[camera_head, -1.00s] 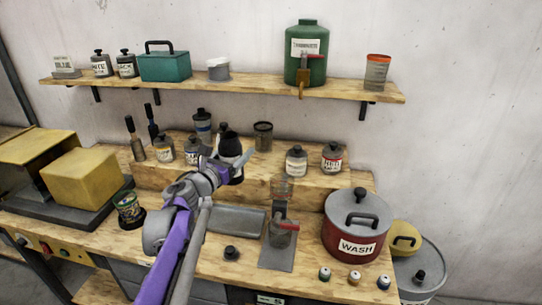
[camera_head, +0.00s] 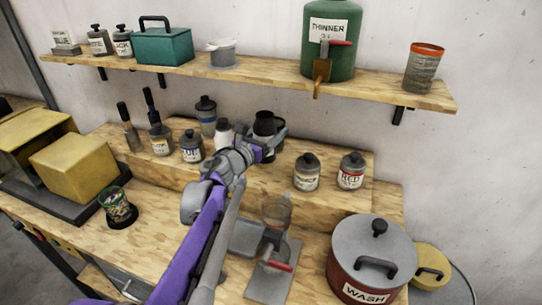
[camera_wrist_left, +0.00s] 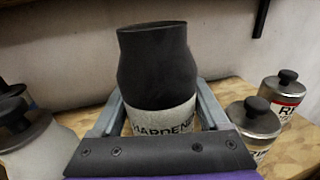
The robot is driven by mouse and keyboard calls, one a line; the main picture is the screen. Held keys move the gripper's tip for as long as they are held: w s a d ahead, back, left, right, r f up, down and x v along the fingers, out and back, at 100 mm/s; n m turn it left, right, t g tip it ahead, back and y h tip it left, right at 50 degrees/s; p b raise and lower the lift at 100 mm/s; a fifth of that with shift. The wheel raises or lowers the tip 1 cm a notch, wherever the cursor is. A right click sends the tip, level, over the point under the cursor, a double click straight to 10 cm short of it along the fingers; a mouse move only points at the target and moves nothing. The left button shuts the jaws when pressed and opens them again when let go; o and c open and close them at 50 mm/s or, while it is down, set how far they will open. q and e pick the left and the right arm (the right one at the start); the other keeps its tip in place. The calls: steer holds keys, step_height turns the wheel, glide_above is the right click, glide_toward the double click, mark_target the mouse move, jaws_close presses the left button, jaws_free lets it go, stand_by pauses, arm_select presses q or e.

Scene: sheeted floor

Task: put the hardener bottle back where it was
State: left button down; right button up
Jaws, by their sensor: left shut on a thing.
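The hardener bottle (camera_wrist_left: 160,115) is white with a tall, wide black top, and its label reads HARDENER in the left wrist view. My left gripper (camera_wrist_left: 158,122) is shut on its white body, one finger on each side. In the head view my left gripper (camera_head: 266,142) is at the raised wooden step, between a white bottle and the labelled bottles on the right. The bottle's black top (camera_head: 265,122) shows above the fingers; its lower part is hidden there. It looks upright. I cannot tell whether its base touches the step. My right gripper is not in view.
The white bottle (camera_head: 223,134) with a dark cap stands close left of the gripper. Two labelled bottles, one grey (camera_head: 307,173) and one marked RED (camera_head: 351,171), stand to the right. The upper shelf (camera_head: 270,75) is above. A WASH pot (camera_head: 370,262) stands front right.

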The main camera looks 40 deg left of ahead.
arm_select(q)
steer(key=shift+f, duration=3.1)
steer(key=shift+f+b, duration=0.1)
steer(key=shift+b, duration=0.2)
jaws_free()
steer(key=shift+r, duration=0.2)
steer(key=s+d, duration=0.1)
steer(key=s, duration=1.1)
steer(key=shift+b, duration=0.3)
steer(key=shift+f, duration=0.1)
